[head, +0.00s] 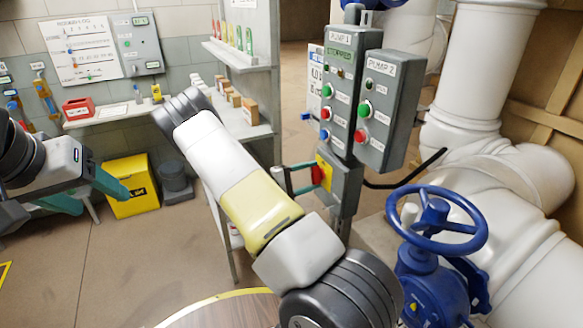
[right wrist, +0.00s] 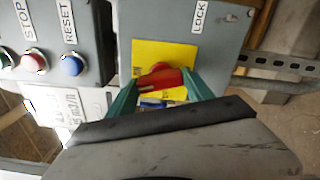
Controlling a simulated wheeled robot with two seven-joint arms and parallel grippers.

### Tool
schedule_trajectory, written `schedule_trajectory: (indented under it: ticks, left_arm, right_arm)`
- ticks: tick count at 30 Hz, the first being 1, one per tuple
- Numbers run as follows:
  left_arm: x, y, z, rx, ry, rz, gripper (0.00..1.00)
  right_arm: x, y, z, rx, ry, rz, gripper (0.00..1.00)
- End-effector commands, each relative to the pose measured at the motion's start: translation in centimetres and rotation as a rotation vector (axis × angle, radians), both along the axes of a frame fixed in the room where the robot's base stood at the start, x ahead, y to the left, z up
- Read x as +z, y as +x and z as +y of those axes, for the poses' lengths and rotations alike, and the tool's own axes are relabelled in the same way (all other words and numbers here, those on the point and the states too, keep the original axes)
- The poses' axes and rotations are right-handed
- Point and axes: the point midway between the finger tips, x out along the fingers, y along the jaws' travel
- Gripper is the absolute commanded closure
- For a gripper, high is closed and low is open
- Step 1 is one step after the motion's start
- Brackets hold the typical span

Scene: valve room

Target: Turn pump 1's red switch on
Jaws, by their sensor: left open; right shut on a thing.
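Pump 1's grey control box (head: 339,90) shows in the head view, labelled PUMP 1 with a STOPPED sign. Below it is a grey switch box (head: 344,192) with a yellow plate. The red switch (head: 319,174) sits on that plate; in the right wrist view the red switch (right wrist: 163,78) lies slightly tilted across the yellow plate (right wrist: 185,55). My right gripper (head: 306,178) is shut on the red switch, its teal fingers on either side. My left gripper (head: 98,194) is open and empty at the far left, away from the panels.
Pump 2's box (head: 388,110) stands right beside pump 1's box. A blue handwheel valve (head: 435,222) and large white pipes (head: 470,70) are at the right. A shelf (head: 240,125), a yellow bin (head: 131,186) and a wall bench are behind.

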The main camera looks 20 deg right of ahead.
Motion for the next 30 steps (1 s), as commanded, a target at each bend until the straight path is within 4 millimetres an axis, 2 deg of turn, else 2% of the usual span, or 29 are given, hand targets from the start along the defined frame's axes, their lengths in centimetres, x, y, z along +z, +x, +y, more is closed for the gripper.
schedule_trajectory:
  ticks: [12, 30]
  left_arm:
    - [0.0, 0.0, 0.0, 0.0, 0.0, 0.0, 0.38]
    - [0.0, 0.0, 0.0, 0.0, 0.0, 0.0, 0.38]
  right_arm:
    - [-0.02, -0.05, 0.1, 0.002, 0.022, -0.271, 0.8]
    - [-0.08, -0.07, 0.09, 0.001, 0.03, -0.352, 0.8]
